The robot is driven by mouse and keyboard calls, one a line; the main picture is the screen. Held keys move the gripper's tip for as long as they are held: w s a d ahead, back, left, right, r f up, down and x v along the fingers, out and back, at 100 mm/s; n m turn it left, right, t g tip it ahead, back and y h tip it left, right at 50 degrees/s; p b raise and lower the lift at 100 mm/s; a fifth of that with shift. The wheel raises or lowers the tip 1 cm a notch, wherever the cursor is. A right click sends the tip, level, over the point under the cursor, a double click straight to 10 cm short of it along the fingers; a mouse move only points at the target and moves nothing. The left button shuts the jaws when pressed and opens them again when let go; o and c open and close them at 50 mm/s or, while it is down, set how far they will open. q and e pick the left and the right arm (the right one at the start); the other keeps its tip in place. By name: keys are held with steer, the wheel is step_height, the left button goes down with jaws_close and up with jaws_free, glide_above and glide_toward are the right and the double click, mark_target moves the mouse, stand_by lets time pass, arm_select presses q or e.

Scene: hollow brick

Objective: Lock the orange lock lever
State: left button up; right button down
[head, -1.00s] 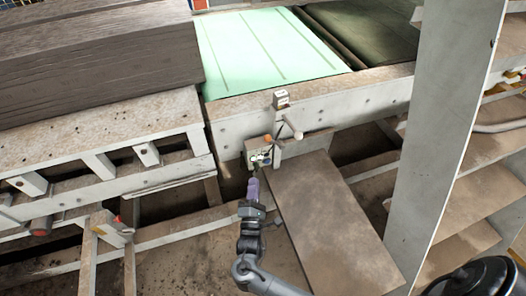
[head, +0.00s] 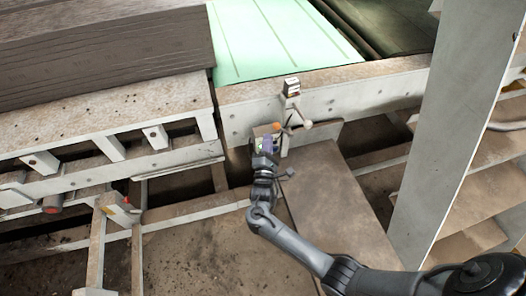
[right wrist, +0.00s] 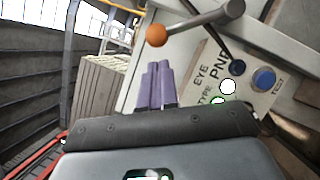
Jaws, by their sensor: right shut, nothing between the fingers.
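My left gripper is not in view.
The control panel (right wrist: 250,75) with round buttons is right of the fingers. A pale rod end (head: 307,124) sticks out right of the orange knob. A brown plate (head: 345,205) slopes below, and a grey upright (head: 445,130) stands at right.

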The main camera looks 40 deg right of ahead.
steer(key=shift+d+r, duration=0.45)
steer(key=shift+d, duration=0.4)
steer(key=shift+r, duration=0.1)
